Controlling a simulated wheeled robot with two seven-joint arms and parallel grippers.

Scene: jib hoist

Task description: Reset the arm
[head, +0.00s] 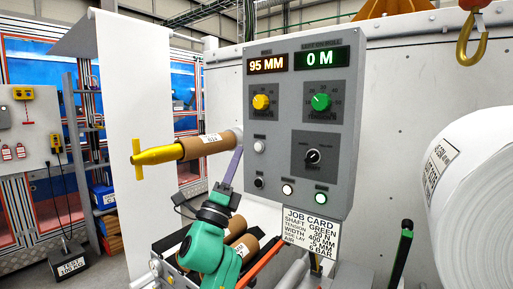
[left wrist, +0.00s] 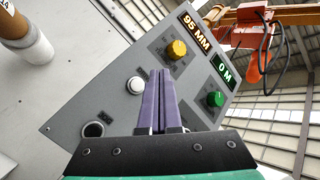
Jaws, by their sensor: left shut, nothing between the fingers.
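My left gripper (head: 238,152) is shut and empty, its purple fingers pointing up at the left edge of the grey control panel (head: 345,95). In the left wrist view the shut fingers (left wrist: 161,73) reach over the panel face, between a white button (left wrist: 136,86) and the yellow knob (left wrist: 176,49). A dark round button (left wrist: 94,129) is at lower left there. I cannot tell whether the fingertips touch the panel. My right gripper is in neither view.
A yellow-handled shaft (head: 155,156) with a cardboard core (head: 207,145) juts out left of the panel, close to my left arm. A job card (head: 311,230) hangs below the panel. A white roll (head: 475,175) stands at right, and a yellow hook (head: 470,40) hangs above.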

